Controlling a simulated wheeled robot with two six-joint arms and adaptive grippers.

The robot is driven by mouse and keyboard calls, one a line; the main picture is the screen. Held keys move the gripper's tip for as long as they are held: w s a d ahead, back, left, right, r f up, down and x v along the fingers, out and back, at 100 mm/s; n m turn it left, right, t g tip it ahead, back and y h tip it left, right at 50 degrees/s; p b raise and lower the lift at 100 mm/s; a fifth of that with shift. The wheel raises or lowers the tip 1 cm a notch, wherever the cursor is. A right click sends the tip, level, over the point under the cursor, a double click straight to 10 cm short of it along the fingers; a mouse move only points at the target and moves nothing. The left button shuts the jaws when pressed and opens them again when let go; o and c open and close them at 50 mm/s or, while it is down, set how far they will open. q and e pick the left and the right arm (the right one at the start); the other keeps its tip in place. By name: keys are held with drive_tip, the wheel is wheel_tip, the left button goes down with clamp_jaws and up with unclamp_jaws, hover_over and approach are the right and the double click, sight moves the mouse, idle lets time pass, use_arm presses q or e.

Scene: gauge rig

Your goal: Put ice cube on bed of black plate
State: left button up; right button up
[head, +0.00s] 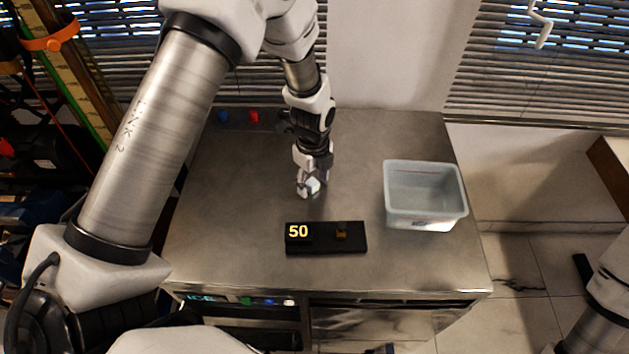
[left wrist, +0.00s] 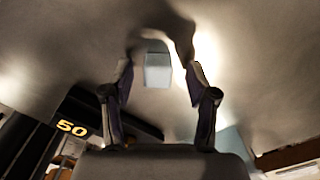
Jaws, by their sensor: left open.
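The ice cube (head: 314,185) is a small pale block on the steel counter, behind the black plate. The black plate (head: 326,247) lies near the counter's front, with a yellow "50" on its left and a small brownish piece on its right. My left gripper (head: 312,188) points down at the ice cube and is open. In the left wrist view the ice cube (left wrist: 158,70) shows between the spread fingertips, with a gap on each side. The black plate (left wrist: 88,112) shows there at lower left. My right gripper is not in view.
A translucent bin (head: 425,197) stands on the right of the steel counter (head: 235,220). Small blue (head: 223,116) and red (head: 255,117) items lie at the back left. The counter between the ice cube and the black plate is clear.

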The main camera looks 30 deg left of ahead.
use_arm(q)
drive_tip(key=shift+s+a, duration=0.1)
drive_tip(key=c, duration=1)
